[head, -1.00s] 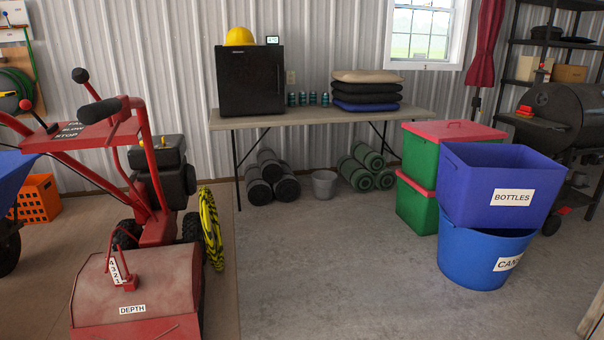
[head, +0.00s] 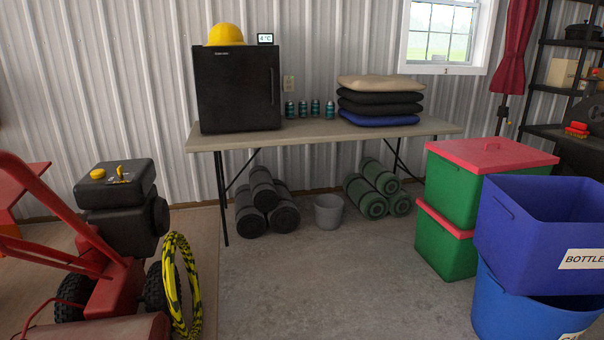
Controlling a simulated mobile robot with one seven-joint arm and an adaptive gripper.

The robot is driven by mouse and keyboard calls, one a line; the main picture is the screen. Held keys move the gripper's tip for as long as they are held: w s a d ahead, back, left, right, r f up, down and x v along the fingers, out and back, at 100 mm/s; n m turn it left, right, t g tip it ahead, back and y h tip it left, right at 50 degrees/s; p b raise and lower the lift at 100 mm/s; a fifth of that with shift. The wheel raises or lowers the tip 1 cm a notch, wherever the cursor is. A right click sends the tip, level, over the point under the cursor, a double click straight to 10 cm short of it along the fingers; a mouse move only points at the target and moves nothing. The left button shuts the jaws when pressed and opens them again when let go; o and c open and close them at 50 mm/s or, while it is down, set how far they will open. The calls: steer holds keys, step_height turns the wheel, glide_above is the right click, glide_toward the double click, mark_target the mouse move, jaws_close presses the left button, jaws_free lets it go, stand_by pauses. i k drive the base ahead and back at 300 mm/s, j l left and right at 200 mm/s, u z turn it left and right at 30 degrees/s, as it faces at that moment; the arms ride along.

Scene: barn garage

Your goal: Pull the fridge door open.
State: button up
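A small black fridge (head: 238,92) stands at the left end of a folding table (head: 300,136) against the white metal wall. Its door faces me and looks shut. A thin dark vertical handle (head: 272,86) runs near the right edge of the door. A yellow hard hat (head: 225,34) and a small display reading 4 °C (head: 265,39) sit on top of the fridge. My gripper is not in the head view.
A red tiller (head: 95,250) with a yellow-black rope coil stands at front left. Blue bins (head: 545,230) and green boxes with red lids (head: 480,175) stand at right. Rolled mats and a grey bucket (head: 328,211) lie under the table. The concrete floor between is clear.

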mark_target(238, 88)
steer(key=i+j, duration=0.1)
steer(key=i, duration=3.8)
steer(key=l+z, duration=0.05)
steer(key=l, duration=0.05)
